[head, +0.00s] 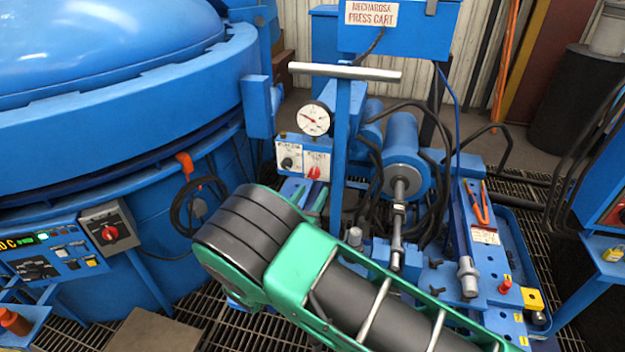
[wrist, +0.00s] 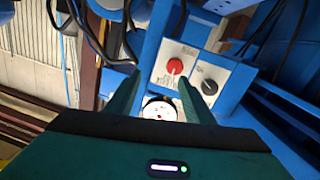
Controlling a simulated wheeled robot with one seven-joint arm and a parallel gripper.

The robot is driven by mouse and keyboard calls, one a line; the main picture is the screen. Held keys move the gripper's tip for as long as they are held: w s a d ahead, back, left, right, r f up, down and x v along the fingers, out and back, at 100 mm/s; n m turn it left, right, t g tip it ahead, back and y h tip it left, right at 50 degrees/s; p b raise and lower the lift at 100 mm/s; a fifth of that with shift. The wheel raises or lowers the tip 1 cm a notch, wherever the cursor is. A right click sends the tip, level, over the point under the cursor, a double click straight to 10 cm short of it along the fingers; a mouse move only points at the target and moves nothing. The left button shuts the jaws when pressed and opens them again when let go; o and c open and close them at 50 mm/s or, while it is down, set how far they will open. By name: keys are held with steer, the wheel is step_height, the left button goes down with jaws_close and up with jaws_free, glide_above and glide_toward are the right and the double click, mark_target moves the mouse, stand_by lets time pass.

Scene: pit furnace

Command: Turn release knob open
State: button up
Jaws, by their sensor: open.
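Two knobs sit side by side on pale plates on a blue panel. The red knob (head: 314,172) is on the right in the head view, and the black knob (head: 287,162) is on the left. The plate lettering is too small to read surely. In the wrist view the red knob (wrist: 174,67) shows beyond and between my fingertips, nearer the right one, and the black knob (wrist: 209,87) lies outside the right finger. My gripper (wrist: 160,80) is open, with nothing between its fingers.
A dial gauge (head: 314,118) stands above the panel and shows between my fingers in the wrist view (wrist: 158,108). A blue upright with a pale T-bar (head: 345,71) rises right beside the knobs. Black hoses and a blue cylinder (head: 403,150) crowd the right; the furnace (head: 120,110) fills the left.

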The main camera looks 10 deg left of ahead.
mark_target(313, 175)
steer(key=shift+n+y, duration=0.4)
steer(key=w, duration=0.3)
steer(key=w+a, duration=0.1)
steer(key=w, duration=0.2)
steer(key=w+f, duration=0.1)
steer(key=w, duration=0.2)
steer(key=shift+w+a, duration=0.1)
steer(key=shift+a, duration=0.2)
steer(key=c, duration=1)
